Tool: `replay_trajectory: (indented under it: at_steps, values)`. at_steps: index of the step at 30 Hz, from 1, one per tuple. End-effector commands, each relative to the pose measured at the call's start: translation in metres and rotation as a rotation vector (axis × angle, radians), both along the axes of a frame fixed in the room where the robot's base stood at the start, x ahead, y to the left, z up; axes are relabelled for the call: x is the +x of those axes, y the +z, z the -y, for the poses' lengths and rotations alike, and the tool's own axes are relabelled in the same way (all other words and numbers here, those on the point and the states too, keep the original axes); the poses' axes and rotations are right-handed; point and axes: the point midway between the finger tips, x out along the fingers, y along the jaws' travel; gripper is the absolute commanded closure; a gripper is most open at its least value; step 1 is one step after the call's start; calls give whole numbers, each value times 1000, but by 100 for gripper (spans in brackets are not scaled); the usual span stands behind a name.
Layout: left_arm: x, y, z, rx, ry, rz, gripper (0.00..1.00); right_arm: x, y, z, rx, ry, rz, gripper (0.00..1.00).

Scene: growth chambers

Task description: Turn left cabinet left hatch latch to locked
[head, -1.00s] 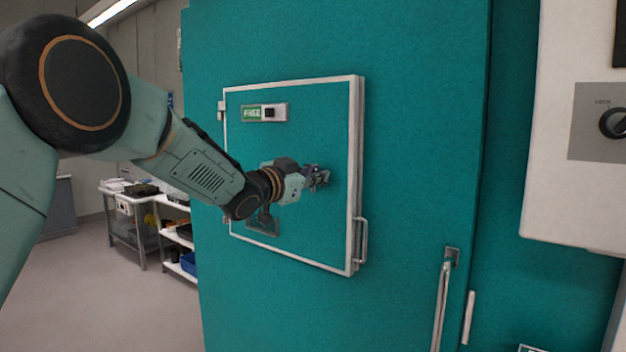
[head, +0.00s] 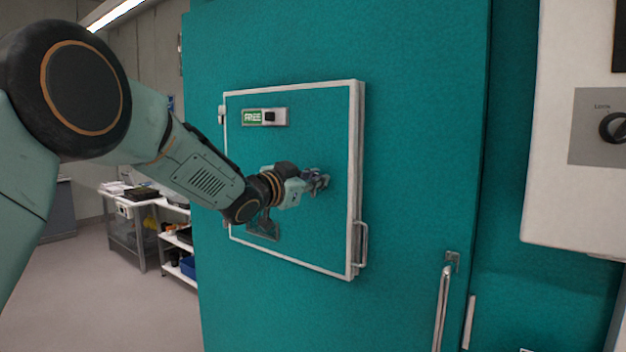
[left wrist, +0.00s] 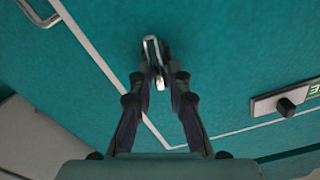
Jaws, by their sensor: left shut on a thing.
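The left hatch (head: 300,225) is a teal panel with a white frame on the teal cabinet (head: 415,130), and it looks shut. My left gripper (head: 320,182) is at the right middle of the hatch face. In the left wrist view, my left gripper (left wrist: 160,80) is shut on a small metal latch handle (left wrist: 151,47). The fingers hide part of the latch, and in the head view it is mostly covered. A green indicator (head: 253,117) reading FREE, with a black knob (head: 270,117), sits at the hatch's upper left. My right gripper is out of view.
A pull handle (head: 361,242) is on the hatch's right edge. A long metal door handle (head: 441,308) stands lower right. A pale panel with a rotary dial (head: 614,127) is at the far right. Shelved carts (head: 140,225) stand at the left, with open floor before them.

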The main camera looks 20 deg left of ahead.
Motion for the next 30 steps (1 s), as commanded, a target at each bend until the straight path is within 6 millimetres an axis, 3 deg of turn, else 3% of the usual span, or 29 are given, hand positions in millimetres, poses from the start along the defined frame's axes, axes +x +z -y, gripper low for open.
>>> replay_trajectory:
  at_steps: [3,4,10,22,30]
  values:
    - [-1,-4,3,10,-6,-6,100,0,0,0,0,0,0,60]
    - [-1,-5,3,10,-7,-6,82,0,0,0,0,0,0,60]
    - [-1,-3,2,6,-5,-6,65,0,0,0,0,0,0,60]
    - [-5,-1,-1,2,-1,-3,64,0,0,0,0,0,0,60]
    - [-40,0,-14,-1,0,-3,64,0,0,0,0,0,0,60]
